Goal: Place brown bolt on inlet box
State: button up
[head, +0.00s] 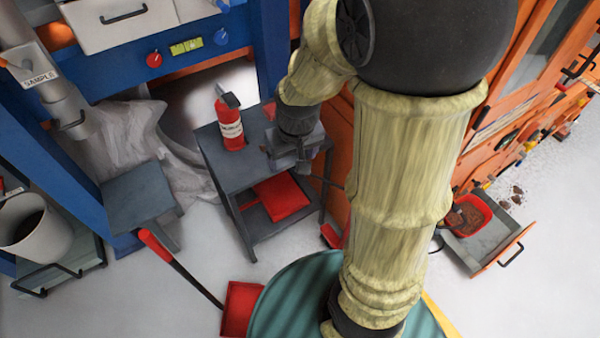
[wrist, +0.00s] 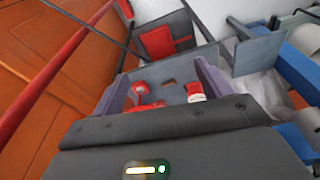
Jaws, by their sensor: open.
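My gripper (head: 294,162) hangs over the right part of a small grey table (head: 222,152). In the wrist view its two purple-grey fingers are apart, with the tabletop showing between them. In the head view my gripper and arm hide that part of the table. I cannot tell which thing is the inlet box; a grey box-like ledge (head: 138,196) stands on the blue frame to the left.
A red bottle (head: 230,126) with a white label stands on the table; it also shows in the wrist view (wrist: 195,91). A red item (wrist: 140,88) lies near the left finger. A red shovel (head: 239,306) lies in front.

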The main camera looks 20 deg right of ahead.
jog(key=shift+m, duration=0.3)
jog(key=s, duration=0.5)
jog(key=shift+s+a+f, duration=0.1)
jog(key=shift+f, duration=0.05)
jog(key=shift+o, duration=0.3)
jog(key=w+d+f+n+t+y+b, duration=0.2)
jog(key=w+d+f+t+y+b, duration=0.1)
jog(key=w+f+t+b, duration=0.3)
jog(key=w+d+f+n+t+y+b, duration=0.2)
jog(key=w+f+t+b, duration=0.4)
jog(key=w+f+b, duration=0.4)
notch_tip(320, 180, down, 4)
jog(key=shift+d+f+n+t+y+b, duration=0.15)
jog(key=shift+d+n+t+y+b, duration=0.2)
jog(key=shift+y+b, duration=0.5)
jog(key=shift+w, duration=0.15)
